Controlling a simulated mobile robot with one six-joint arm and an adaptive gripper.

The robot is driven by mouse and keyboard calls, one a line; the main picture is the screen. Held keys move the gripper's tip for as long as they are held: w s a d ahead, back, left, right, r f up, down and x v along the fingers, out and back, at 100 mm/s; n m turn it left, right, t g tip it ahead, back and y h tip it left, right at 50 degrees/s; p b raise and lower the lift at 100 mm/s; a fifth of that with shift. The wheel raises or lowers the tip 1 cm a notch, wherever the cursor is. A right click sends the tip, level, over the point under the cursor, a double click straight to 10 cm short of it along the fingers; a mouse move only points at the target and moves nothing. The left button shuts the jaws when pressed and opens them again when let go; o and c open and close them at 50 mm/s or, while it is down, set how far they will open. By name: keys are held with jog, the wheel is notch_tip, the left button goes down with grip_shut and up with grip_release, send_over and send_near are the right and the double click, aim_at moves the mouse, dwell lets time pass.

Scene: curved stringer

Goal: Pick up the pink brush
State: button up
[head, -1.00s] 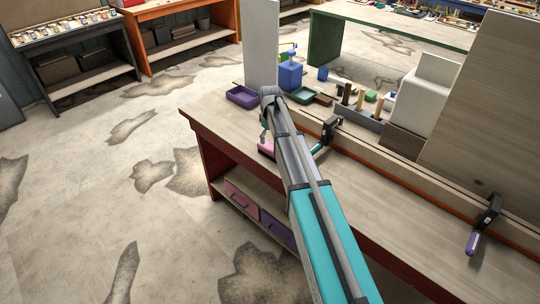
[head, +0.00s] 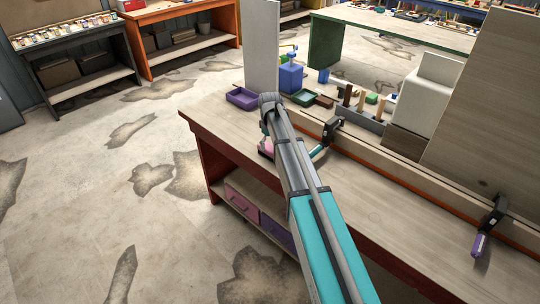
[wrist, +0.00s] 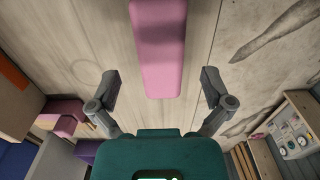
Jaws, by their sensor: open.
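The pink brush (wrist: 158,50) shows in the wrist view as a long pink block running down from the top edge, its near end centred between my fingers. Its far end is out of frame. In the head view only a small pink part (head: 265,149) shows on the bench, beside my arm. My gripper (wrist: 161,88) is open and empty, with one finger on each side of the brush's line. I cannot tell how far above the brush it is. In the head view my arm mostly hides the gripper.
The wooden bench (head: 215,120) has free room left of the brush. A purple tray (head: 242,98), a blue box (head: 291,76) and a tool block (head: 362,117) stand behind. A clamp (head: 328,135) sits close to the right, and a white panel (head: 262,45) rises at the back.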

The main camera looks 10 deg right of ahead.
aim_at(270, 147)
jog(key=shift+f+b, duration=1.4)
jog(key=shift+f, duration=0.3)
jog(key=c, duration=1.3)
jog(key=shift+r, duration=0.1)
notch_tip(270, 147, up, 2)
jog(key=p, duration=0.2)
jog(key=shift+r+p, duration=0.25)
jog(key=shift+p, duration=0.15)
jog(key=s+r+p, duration=0.1)
jog(key=r+p, duration=0.1)
jog(key=s+r+p, duration=0.2)
jog(key=s+d+r+p, duration=0.1)
jog(key=s+r+p, duration=0.1)
jog(key=r, duration=0.1)
jog(key=shift+p, duration=0.4)
jog(key=s+r+p, duration=0.1)
jog(key=s, duration=0.2)
jog(key=s+d+r+p, duration=0.1)
jog(key=s, duration=0.1)
jog(key=s+d+r+p, duration=0.1)
jog(key=s, duration=0.2)
jog(key=shift+s+d+r, duration=0.1)
jog(key=shift+s+r, duration=0.05)
jog(key=shift+s, duration=0.15)
